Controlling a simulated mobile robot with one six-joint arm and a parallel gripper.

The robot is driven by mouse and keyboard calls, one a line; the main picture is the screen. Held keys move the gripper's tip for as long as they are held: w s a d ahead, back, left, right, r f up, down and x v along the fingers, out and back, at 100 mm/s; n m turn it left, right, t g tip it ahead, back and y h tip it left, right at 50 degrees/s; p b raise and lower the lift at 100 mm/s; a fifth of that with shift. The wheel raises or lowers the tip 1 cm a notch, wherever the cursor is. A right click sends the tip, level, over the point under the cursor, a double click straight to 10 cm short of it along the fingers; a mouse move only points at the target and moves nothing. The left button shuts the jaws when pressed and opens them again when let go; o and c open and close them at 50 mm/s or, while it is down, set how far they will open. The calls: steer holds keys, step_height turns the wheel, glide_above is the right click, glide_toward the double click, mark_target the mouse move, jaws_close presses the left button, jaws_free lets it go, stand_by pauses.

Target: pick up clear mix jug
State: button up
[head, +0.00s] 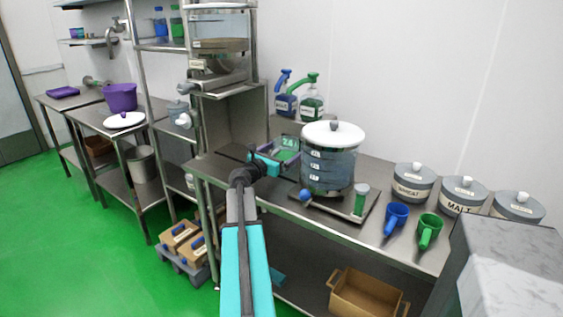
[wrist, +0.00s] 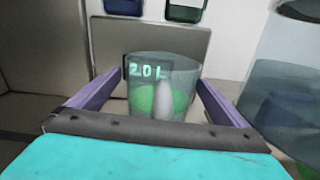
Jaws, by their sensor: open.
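The clear mix jug (wrist: 163,75), see-through and marked 2.0 L, stands upright between my finger tips in the wrist view. Green and white shapes show in its lower part; I cannot tell if they are inside or behind it. In the head view the jug (head: 288,142) is small and partly hidden, on the steel table left of a big lidded vessel. My gripper (head: 277,160) is open, low over the table on the near side of the jug. In the wrist view its purple fingers (wrist: 162,97) lie one on each side of the jug; I cannot tell if they touch it.
The big vessel (head: 328,170) with a white lid stands close to the right of my gripper. Blue (head: 285,102) and green (head: 311,104) handled bottles stand behind. Blue (head: 396,217) and green (head: 429,231) scoops and labelled canisters (head: 413,183) are further right.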

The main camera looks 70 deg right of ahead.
stand_by(0.5)
steer(key=c, duration=1.7)
steer(key=shift+c, duration=0.2)
steer(key=shift+r, duration=0.15)
step_height(320, 180, up, 10)
steer(key=shift+p, duration=0.3)
